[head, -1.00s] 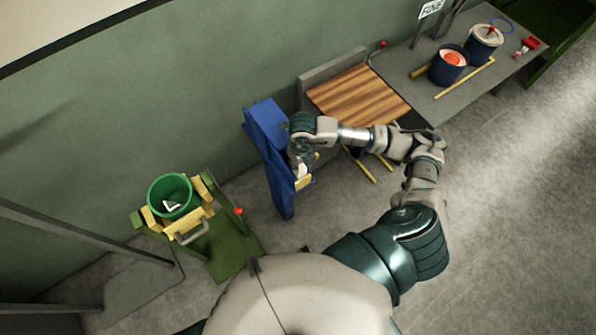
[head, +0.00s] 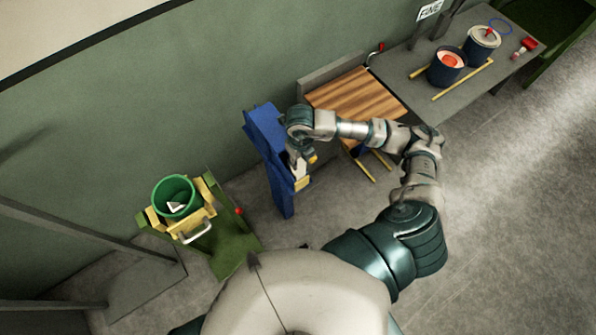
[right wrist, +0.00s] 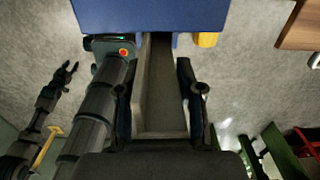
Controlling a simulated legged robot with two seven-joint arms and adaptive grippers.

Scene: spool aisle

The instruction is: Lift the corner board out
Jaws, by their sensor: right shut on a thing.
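In the head view my right gripper (head: 299,165) is at the front of a tall blue stand (head: 268,150). In the right wrist view its fingers (right wrist: 160,100) lie on either side of a grey, L-shaped corner board (right wrist: 153,85), and the gripper is shut on it. The board runs lengthwise away from the gripper, and its far end goes out of sight at the blue stand (right wrist: 150,15). In the head view my arm mostly hides the board. A small dark claw (right wrist: 68,72) at the left of the right wrist view looks like my left gripper; its jaws are unclear.
A green bucket (head: 164,203) with a white angular piece inside sits on a green and yellow cart at left. A wooden-topped table (head: 360,97) stands just right of the stand. A grey bench (head: 465,103) beyond holds cans and yellow rods. Floor at right is clear.

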